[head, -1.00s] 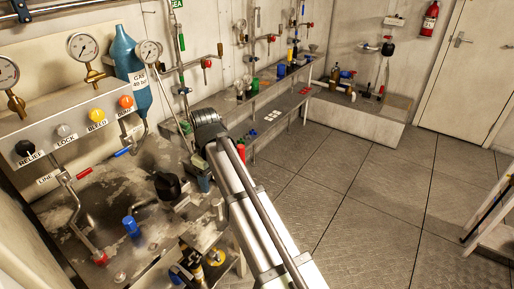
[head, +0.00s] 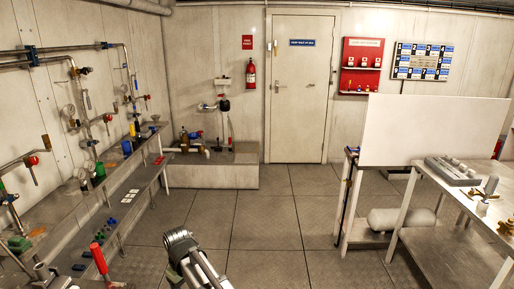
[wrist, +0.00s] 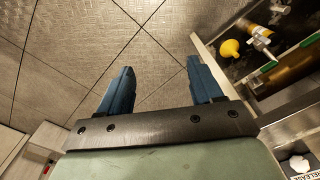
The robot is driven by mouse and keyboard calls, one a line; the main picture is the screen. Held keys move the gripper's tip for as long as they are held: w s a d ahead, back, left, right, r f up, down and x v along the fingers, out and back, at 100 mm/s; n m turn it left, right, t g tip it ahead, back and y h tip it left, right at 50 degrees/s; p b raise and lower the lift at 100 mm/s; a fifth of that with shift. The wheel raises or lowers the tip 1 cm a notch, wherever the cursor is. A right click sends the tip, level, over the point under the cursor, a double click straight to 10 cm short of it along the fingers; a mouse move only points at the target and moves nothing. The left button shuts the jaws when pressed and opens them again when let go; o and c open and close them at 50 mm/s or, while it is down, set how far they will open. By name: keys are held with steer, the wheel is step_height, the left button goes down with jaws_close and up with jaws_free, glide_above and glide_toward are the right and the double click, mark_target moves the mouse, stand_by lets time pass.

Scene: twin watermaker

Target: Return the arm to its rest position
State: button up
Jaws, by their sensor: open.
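My gripper shows in the wrist view (wrist: 158,90) as two blue fingers set wide apart on a dark bar. The fingers are open and hold nothing; bare floor shows between them. In the head view my arm (head: 190,262) rises from the bottom edge, left of the middle, over the floor. The fingers cannot be made out in the head view.
A metal bench (head: 70,212) with valves and pipes runs along the left wall. A door (head: 298,95) stands at the back. A white panel (head: 432,130) and workbench (head: 465,200) are at the right. The middle floor (head: 285,225) is clear.

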steer(key=s+d+f+m, duration=0.1)
steer(key=d+f+m, duration=0.4)
steer(key=d, duration=0.9)
steer(key=s+d+f+m, duration=0.15)
steer(key=d+f, duration=0.45)
steer(key=d, duration=0.7)
steer(key=s+d+f+m, duration=0.1)
steer(key=d+f+m, duration=0.45)
steer(key=d, duration=0.85)
steer(key=s+f+g, duration=0.3)
steer(key=s+f, duration=0.7)
steer(key=s, duration=0.4)
steer(key=s+f+n+g, duration=0.1)
steer(key=s+f+g, duration=0.2)
steer(key=s+f, duration=0.7)
steer(key=s, duration=0.4)
steer(key=shift+s+a+f+g, duration=0.15)
steer(key=shift+s+g, duration=0.15)
steer(key=shift+s, duration=0.05)
